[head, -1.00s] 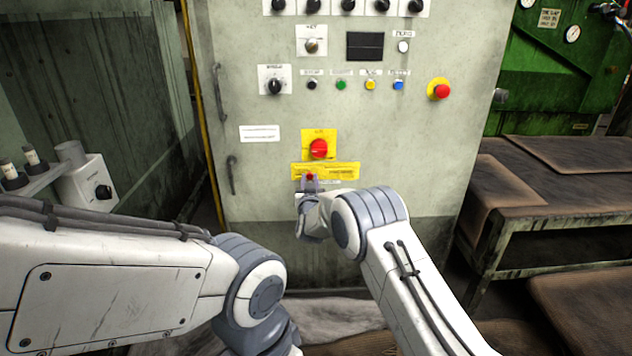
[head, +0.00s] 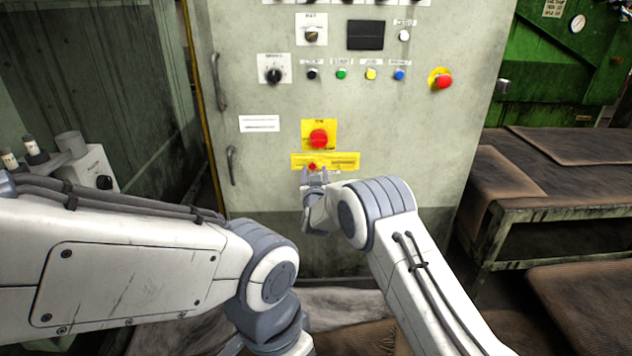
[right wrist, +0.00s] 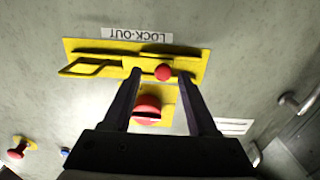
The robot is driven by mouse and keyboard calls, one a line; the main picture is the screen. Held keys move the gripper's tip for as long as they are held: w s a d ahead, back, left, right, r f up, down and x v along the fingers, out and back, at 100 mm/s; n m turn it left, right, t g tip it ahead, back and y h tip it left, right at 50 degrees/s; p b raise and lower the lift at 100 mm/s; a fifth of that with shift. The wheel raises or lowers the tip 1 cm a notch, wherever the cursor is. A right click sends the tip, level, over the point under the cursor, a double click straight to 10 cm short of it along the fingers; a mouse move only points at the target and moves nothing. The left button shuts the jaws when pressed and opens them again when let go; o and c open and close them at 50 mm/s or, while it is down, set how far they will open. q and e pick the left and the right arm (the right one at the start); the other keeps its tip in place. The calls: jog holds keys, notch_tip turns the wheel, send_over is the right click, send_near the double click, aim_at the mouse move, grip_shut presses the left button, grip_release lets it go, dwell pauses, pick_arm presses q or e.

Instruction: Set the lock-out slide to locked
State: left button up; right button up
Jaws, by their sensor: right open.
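The lock-out slide's yellow plate (head: 345,161) is on the cabinet front, below a red rotary switch (head: 318,138). Its small red knob (head: 312,166) sits toward the plate's left end. The right wrist view is inverted: the plate (right wrist: 190,62), the red knob (right wrist: 163,72), a yellow loop and a LOCK-OUT label (right wrist: 137,35) show there. My right gripper (head: 314,175) is open just below the knob in the head view. In the right wrist view, its fingertips (right wrist: 160,75) appear on either side of the knob; contact cannot be told. My left gripper is out of view.
The cabinet has a row of buttons, a red emergency stop (head: 443,81) and door handles (head: 231,166) at left. A bench (head: 560,180) stands at the right. My left arm fills the lower left.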

jog(key=s+p, duration=0.2)
jog(key=s, duration=0.7)
jog(key=shift+s+d, duration=0.2)
jog(key=shift+d, duration=0.2)
